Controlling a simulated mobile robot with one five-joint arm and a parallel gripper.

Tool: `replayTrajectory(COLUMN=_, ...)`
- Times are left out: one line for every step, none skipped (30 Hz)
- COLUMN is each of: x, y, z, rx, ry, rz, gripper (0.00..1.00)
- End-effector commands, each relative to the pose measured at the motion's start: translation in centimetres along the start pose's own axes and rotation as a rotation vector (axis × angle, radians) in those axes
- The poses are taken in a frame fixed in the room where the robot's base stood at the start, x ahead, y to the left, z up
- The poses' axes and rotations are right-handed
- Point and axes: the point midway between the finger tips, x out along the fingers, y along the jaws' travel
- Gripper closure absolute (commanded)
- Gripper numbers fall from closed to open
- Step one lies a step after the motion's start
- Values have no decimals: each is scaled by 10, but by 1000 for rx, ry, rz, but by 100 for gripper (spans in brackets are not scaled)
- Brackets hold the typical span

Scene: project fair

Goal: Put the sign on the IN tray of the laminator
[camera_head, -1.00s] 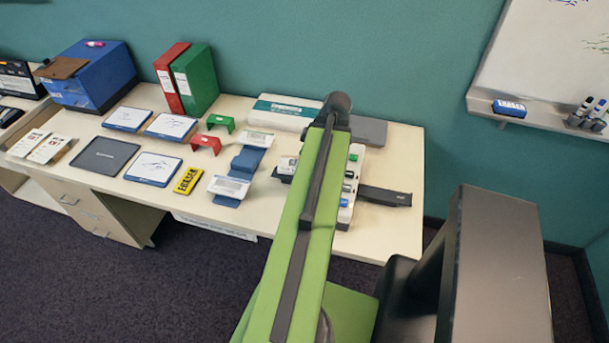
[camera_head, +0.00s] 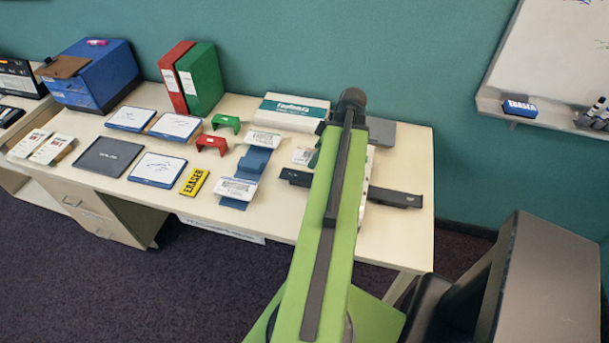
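A white box with a teal printed top (camera_head: 293,110) stands at the back of the desk, left of my arm; it may be the laminator, but I cannot tell. Blue stepped pieces (camera_head: 254,161) lie in front of it, with a white printed piece (camera_head: 265,139) at the far end and another (camera_head: 238,189) at the near end. I cannot tell which thing is the sign or which is the IN tray. My green arm reaches over the right part of the desk and hides what is behind it. My gripper does not show.
A dark bar (camera_head: 396,197) sticks out right of my arm. Red (camera_head: 173,82) and green (camera_head: 203,80) binders stand behind. The desk's front right is bare.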

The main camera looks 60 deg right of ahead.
Motion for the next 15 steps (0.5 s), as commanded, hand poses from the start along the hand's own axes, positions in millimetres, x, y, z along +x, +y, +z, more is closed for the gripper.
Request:
replayTrajectory(x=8, y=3, z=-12, rx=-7, ry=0, rz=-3, gripper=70)
replayTrajectory(x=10, y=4, z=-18, rx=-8, ry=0, rz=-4, gripper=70)
replayTrajectory(x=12, y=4, z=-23, rx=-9, ry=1, rz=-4, gripper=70)
replayTrajectory(x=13, y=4, z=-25, rx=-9, ry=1, rz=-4, gripper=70)
replayTrajectory(x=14, y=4, z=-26, rx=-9, ry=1, rz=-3, gripper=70)
replayTrajectory(x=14, y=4, z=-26, rx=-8, ry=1, rz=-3, gripper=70)
replayTrajectory(x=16, y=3, z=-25, rx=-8, ry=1, rz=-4, gripper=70)
replayTrajectory(x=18, y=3, z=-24, rx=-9, ry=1, rz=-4, gripper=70)
replayTrajectory(x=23, y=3, z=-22, rx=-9, ry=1, rz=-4, gripper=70)
replayTrajectory(x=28, y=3, z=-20, rx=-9, ry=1, rz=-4, gripper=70)
replayTrajectory(x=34, y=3, z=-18, rx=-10, ry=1, rz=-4, gripper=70)
replayTrajectory(x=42, y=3, z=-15, rx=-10, ry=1, rz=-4, gripper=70)
replayTrajectory(x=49, y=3, z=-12, rx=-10, ry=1, rz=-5, gripper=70)
replayTrajectory(x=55, y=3, z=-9, rx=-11, ry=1, rz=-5, gripper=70)
replayTrajectory(x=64, y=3, z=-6, rx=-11, ry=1, rz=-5, gripper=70)
